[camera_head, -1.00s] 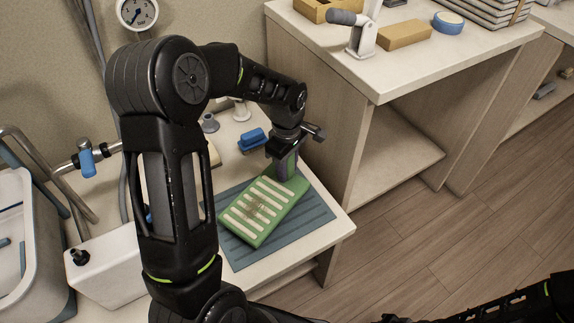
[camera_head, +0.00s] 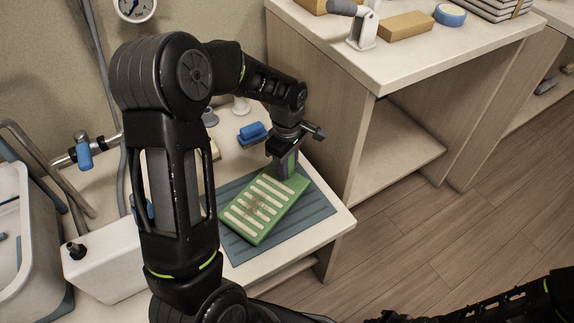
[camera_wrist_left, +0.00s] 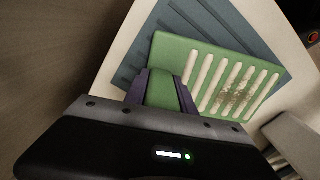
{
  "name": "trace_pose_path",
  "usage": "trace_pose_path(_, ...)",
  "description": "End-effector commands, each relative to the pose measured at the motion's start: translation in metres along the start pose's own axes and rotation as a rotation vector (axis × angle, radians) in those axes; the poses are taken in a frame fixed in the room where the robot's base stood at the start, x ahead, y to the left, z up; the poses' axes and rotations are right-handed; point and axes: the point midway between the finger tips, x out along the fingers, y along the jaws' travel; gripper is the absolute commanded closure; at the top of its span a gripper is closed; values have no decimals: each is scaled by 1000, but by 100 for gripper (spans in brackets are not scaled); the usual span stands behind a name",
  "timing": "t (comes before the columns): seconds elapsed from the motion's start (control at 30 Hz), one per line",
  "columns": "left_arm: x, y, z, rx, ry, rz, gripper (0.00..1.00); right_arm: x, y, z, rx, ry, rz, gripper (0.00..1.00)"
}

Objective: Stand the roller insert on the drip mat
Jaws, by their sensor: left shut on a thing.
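The roller insert is a green slab with pale slots and a brown stain (camera_head: 272,203). It lies tilted in the picture over the ribbed blue-grey drip mat (camera_head: 318,208); I cannot tell whether it touches the mat. My left gripper (camera_head: 285,168) is shut on its far end. In the left wrist view the two fingers (camera_wrist_left: 162,90) close around a green end part of the insert (camera_wrist_left: 215,78), with the mat (camera_wrist_left: 190,22) behind it. My right arm shows dark at the lower right, its gripper out of sight.
A blue block (camera_head: 253,133) stands behind the mat on the pale counter. A white box (camera_head: 105,262) and a basin (camera_head: 25,235) are at the left. A wooden cabinet (camera_head: 400,62) stands at the right. The counter's front edge is close to the mat.

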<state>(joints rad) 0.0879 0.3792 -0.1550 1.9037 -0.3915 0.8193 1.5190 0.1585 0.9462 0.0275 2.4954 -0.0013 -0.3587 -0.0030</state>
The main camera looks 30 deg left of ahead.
Motion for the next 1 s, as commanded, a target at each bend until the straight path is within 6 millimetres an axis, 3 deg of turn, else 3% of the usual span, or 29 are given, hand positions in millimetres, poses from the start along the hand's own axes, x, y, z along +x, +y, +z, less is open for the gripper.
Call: trace_pose_path(1.0, 6, 0, -1, -1, 1, -1, 100, 3, 1, 0, 0, 0, 0, 64)
